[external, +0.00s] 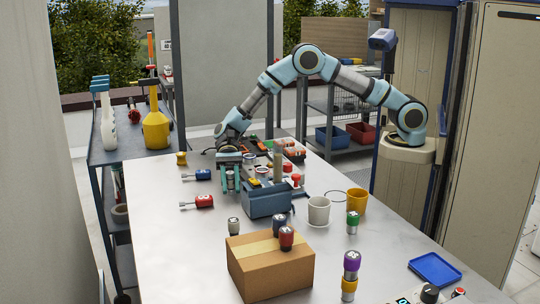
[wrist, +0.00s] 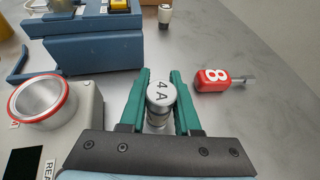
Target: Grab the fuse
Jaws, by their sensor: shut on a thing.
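A fuse (wrist: 160,94) with a silver cap marked "4 A" stands between the two teal fingers of my gripper (wrist: 159,108) in the wrist view. The fingers are shut on it, one on each side. Its lower part is partly hidden by the gripper. In the external view my gripper (external: 230,178) points down over the far left part of the table, left of a blue toolbox (external: 267,200). The held fuse is hard to make out there.
A red piece marked 8 (wrist: 212,79) with a metal shaft lies right of the fuse. A box with a red-rimmed round cup (wrist: 43,102) is close on the left. A cardboard box (external: 270,268) and cups (external: 318,211) stand nearer the camera.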

